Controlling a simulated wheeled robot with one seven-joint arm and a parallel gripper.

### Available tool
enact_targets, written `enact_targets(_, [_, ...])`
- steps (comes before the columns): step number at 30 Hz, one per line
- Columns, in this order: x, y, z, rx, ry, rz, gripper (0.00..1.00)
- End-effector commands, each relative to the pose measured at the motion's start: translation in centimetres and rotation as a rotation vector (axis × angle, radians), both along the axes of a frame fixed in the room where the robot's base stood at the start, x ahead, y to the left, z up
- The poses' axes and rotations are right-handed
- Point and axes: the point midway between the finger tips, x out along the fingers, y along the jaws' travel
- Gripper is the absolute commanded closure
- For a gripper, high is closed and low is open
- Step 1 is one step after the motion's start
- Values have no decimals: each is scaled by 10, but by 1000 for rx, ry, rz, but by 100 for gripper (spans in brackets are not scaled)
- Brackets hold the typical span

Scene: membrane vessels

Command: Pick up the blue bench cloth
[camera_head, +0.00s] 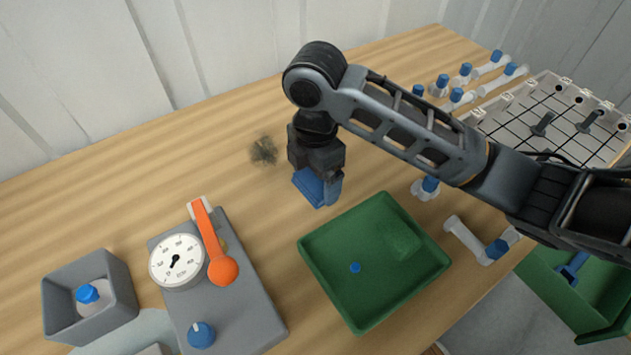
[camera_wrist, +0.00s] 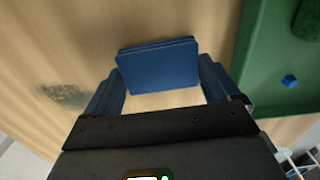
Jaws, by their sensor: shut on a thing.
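The blue bench cloth (camera_wrist: 158,66) is a flat, folded blue pad between my fingers in the wrist view. My gripper (camera_wrist: 162,78) is shut on it, with one dark blue finger at each side. In the head view my gripper (camera_head: 319,188) points down over the wooden bench, with the blue cloth (camera_head: 308,186) at its tips. Cloth and fingers are similar blues there, so their edges are hard to part. I cannot tell whether the cloth touches the bench or is just above it.
A green tray (camera_head: 318,282) with a small blue piece and a green block lies just right of my gripper. A dark smudge (camera_head: 264,150) marks the bench at left. A gauge box with an orange lever (camera_head: 213,245) stands front left. Blue-capped vessels and a white rack (camera_head: 545,90) are at right.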

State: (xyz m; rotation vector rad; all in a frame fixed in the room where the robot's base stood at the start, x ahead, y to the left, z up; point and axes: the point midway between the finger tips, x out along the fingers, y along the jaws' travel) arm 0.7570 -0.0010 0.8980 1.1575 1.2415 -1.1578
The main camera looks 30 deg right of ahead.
Motion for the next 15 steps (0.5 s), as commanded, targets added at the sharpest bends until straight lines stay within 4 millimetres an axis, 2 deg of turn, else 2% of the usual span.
enact_targets(8, [0,0,2,0,-1,0,40])
enact_targets(15, [1,1,21,1,-3,3,40])
